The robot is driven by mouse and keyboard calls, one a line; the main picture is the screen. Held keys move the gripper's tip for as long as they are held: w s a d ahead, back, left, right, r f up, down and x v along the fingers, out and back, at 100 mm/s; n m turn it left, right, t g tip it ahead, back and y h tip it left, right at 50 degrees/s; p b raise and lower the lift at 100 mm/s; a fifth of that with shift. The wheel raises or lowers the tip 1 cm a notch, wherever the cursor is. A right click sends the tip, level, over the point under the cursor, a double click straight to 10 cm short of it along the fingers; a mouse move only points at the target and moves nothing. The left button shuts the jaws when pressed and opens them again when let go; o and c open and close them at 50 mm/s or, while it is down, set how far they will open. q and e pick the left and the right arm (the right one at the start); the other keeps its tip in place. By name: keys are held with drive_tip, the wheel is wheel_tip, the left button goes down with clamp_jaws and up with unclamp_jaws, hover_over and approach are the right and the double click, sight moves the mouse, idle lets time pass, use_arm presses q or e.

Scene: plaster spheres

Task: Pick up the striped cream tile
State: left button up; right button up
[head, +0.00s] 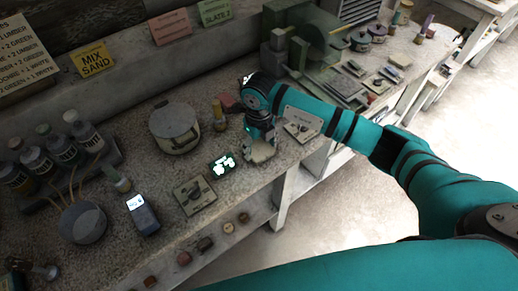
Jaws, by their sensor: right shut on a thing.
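My right gripper (260,136) points down over the speckled bench, near its front edge, and is shut on a cream piece. This cream tile (263,152) shows just below the fingers. Its stripes are too small to make out, and the fingers hide its upper part. I cannot tell whether it still touches the bench top. My left gripper is not in view.
A dark device with a lit green display (222,165) lies just left of the gripper. A switch plate (195,195), a round lidded pot (174,128) and a handheld meter (142,214) stand further left. A plate (301,130) lies to the right. Green machinery (305,42) stands behind.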

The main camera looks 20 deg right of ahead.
drive_tip(key=c, duration=0.4)
drive_tip(key=shift+c, duration=0.5)
drive_tip(key=shift+w+r, duration=0.1)
drive_tip(key=shift+r, duration=0.05)
